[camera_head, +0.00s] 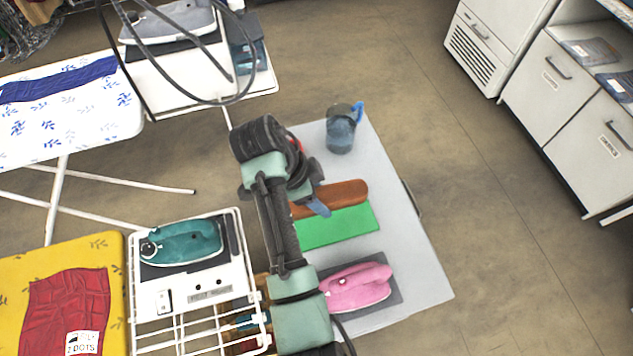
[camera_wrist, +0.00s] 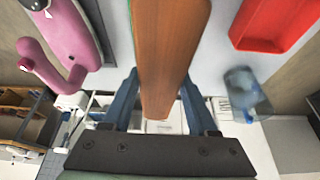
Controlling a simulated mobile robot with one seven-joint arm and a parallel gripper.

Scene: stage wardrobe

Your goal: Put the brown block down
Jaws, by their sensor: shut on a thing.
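The brown block (camera_head: 345,192) is a long bar with a rounded end. My gripper (camera_head: 315,205) is shut on it, and the arm hides its left part in the head view. In the wrist view the block (camera_wrist: 168,45) runs up between the two blue fingers of my gripper (camera_wrist: 160,105). In the head view the block shows along the far edge of a flat green rectangle (camera_head: 342,226) on the light grey table top (camera_head: 415,270). I cannot tell whether the block touches the surface or hangs above it.
A pink iron (camera_head: 357,287) sits on a dark pad at the near side. A blue jug (camera_head: 341,132) stands at the far end. A red tray (camera_wrist: 275,22) lies right of the block in the wrist view. The table's right strip is clear.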

